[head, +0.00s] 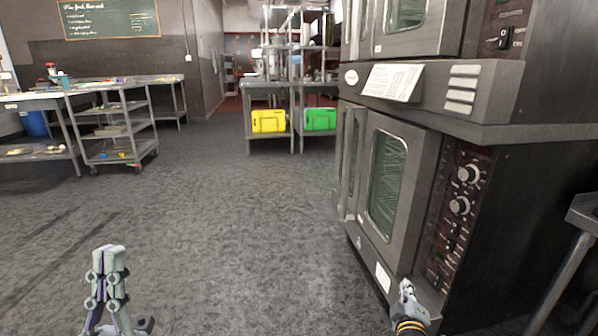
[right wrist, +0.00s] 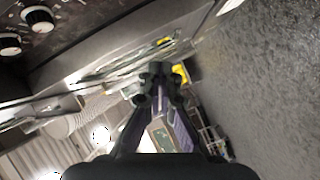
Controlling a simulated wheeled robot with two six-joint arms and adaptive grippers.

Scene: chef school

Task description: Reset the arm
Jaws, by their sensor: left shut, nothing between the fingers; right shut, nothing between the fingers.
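My left gripper (head: 108,262) is at the lower left of the head view, pointing up over the bare floor. Its fingers are together and hold nothing. My right gripper (head: 406,290) is at the lower right, in front of the lower oven's base. It also shows in the right wrist view (right wrist: 159,72), with its fingertips together and nothing between them. The right wrist picture is tilted, with the oven front on the left and the floor on the right.
A steel double oven (head: 402,185) with knobs stands close on the right, beside my right gripper. The grey floor (head: 220,200) is clear ahead. A wheeled cart (head: 118,155) stands at the left.

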